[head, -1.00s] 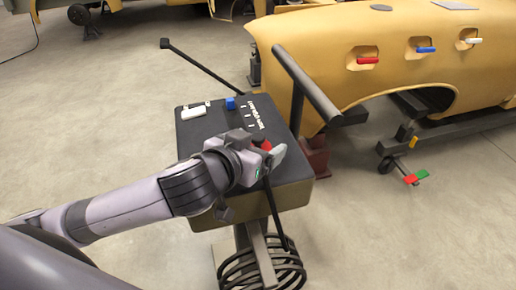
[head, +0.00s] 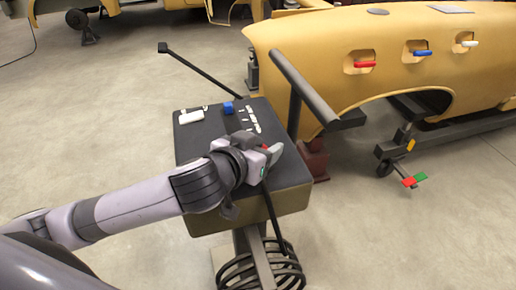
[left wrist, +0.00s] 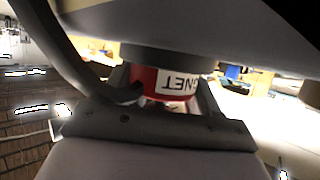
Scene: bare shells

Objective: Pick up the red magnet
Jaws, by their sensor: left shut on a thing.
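The red magnet (left wrist: 150,82) shows in the left wrist view as a red body with a white label reading part of "MAGNET". It sits between the two grey fingers of my left gripper (left wrist: 165,92), which is shut on it. In the head view my left gripper (head: 268,153) is over the front right part of a dark-topped box. I cannot tell whether the magnet touches the box top. My right gripper is not in view.
The box (head: 185,150) also bears a blue block (head: 228,108) and a white piece (head: 190,117). A dark post with a bar (head: 305,88) stands close behind it. A yellow car shell (head: 400,65) with red, blue and white handles is beyond. Floor at left is clear.

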